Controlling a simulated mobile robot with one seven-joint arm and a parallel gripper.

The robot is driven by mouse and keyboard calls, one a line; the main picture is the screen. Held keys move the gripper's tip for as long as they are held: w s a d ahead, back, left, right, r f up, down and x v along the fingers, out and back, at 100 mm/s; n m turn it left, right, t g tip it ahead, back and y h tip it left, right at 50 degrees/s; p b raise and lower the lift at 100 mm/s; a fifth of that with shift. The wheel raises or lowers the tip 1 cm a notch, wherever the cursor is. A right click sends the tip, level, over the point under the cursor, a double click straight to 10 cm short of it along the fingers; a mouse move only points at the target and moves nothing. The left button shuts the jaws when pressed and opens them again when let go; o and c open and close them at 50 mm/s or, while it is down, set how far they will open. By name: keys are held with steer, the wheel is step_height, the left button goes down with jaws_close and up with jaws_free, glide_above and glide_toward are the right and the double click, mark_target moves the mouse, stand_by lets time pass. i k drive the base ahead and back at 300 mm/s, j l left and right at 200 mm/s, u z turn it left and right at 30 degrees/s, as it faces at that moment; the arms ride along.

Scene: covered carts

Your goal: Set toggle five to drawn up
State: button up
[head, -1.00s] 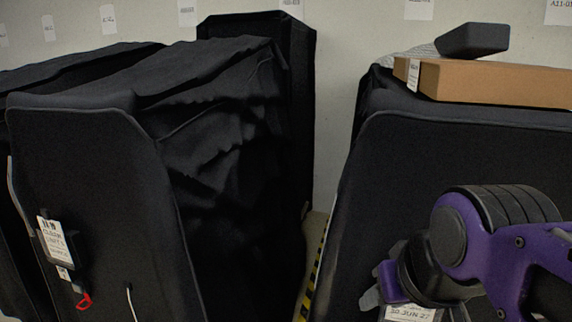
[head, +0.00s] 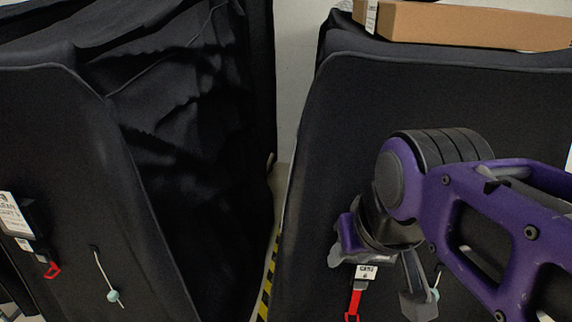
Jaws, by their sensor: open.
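On the left black covered cart (head: 75,120), a white cord with a pale blue toggle (head: 113,296) hangs low on the front. On the right black covered cart (head: 310,160), a pale toggle (head: 435,294) shows partly behind my gripper. I cannot read a toggle number, so I cannot tell which is toggle five. My gripper (head: 382,276) is open and empty, in front of the right cart's face, over a small white tag (head: 366,272) that seems to end in 6. It is well right of the left cart's toggle.
A red strap (head: 354,303) hangs below the tag on the right cart. The left cart has a label holder (head: 14,215) and a red loop (head: 52,270). A cardboard box (head: 470,24) lies on the right cart. A narrow gap with yellow-black floor tape (head: 267,285) separates the carts.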

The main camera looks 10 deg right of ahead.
mark_target(112, 296)
steer(key=l+z, duration=0.1)
steer(key=z, duration=0.45)
steer(key=u, duration=2.05)
steer(key=i+j, duration=0.25)
